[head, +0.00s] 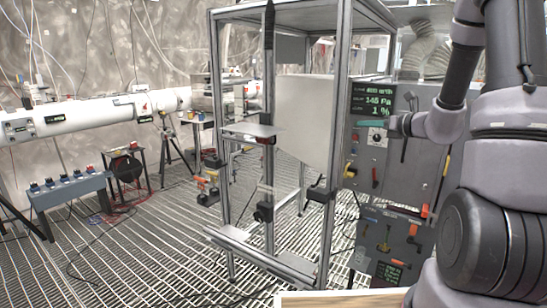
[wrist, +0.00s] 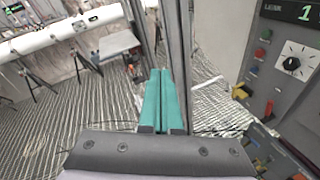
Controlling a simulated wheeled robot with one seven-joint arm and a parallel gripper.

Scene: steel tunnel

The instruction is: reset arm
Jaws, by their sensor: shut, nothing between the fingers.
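My gripper shows in the wrist view (wrist: 164,74) with its two teal fingers together and nothing between them. In the head view, the teal tip of my gripper (head: 372,124) points left, in front of the grey control panel. My arm comes in from the right side of the head view and is bent. The fingers appear in front of a metal frame post in the wrist view; I cannot tell whether they touch it.
A grey control panel (head: 366,158) with a display, dial and coloured levers stands close to my gripper. An aluminium frame (head: 335,130) holds a pale sheet (head: 304,110). A white pipe (head: 75,118) and a blue-grey switch box (head: 68,190) are at left. The grated floor has cables.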

